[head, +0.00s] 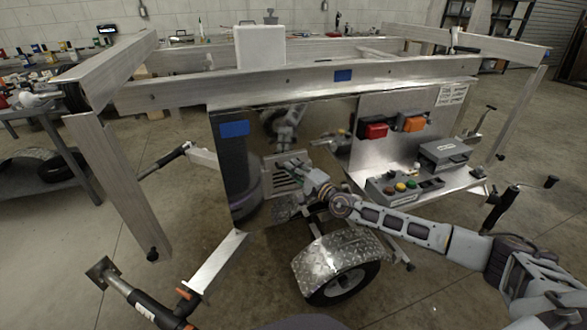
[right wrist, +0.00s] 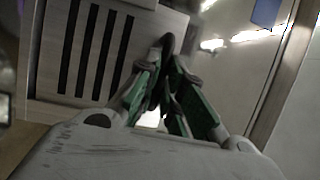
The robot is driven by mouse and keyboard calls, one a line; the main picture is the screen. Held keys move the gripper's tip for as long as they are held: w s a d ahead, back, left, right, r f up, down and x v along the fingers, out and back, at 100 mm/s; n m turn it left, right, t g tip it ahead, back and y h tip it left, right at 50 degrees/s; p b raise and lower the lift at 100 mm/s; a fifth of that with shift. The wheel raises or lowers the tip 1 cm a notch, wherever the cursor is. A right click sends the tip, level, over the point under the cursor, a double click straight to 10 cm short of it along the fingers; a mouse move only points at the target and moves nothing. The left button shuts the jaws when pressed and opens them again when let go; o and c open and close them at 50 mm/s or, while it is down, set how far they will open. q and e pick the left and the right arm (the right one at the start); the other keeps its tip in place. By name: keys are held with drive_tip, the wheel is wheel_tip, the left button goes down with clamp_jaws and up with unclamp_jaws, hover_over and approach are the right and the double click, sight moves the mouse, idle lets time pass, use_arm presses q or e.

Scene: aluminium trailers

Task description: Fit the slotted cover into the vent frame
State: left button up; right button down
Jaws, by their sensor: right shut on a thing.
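The slotted cover (head: 284,183) is a light metal plate with a row of dark slots, in front of the shiny trailer panel (head: 242,160) in the head view. My right gripper (head: 289,164) is shut on it near its right side. In the right wrist view the cover (right wrist: 88,50) fills the upper left, and the green-padded fingers (right wrist: 164,85) close at its right edge. I cannot make out the vent frame apart from the cover and panel, nor tell whether the cover touches the panel. My left gripper is not in view.
Right of the cover, the panel carries red (head: 376,131) and orange (head: 412,124) lights. A control box with buttons (head: 401,188) sits on a shelf. A wheel fender (head: 342,257) lies below. Aluminium rails (head: 290,78) cross above. The panel mirrors its surroundings.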

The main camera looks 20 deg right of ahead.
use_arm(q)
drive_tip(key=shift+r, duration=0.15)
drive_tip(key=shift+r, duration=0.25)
use_arm(e)
drive_tip(key=shift+f, duration=0.15)
drive_tip(key=c, duration=1.5)
unclamp_jaws()
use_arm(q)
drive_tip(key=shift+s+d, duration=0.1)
use_arm(e)
drive_tip(key=shift+o, duration=0.2)
drive_tip(key=shift+s, duration=0.1)
drive_tip(key=v, duration=1.1)
drive_tip(key=shift+s, duration=0.4)
drive_tip(key=shift+d+f, duration=0.1)
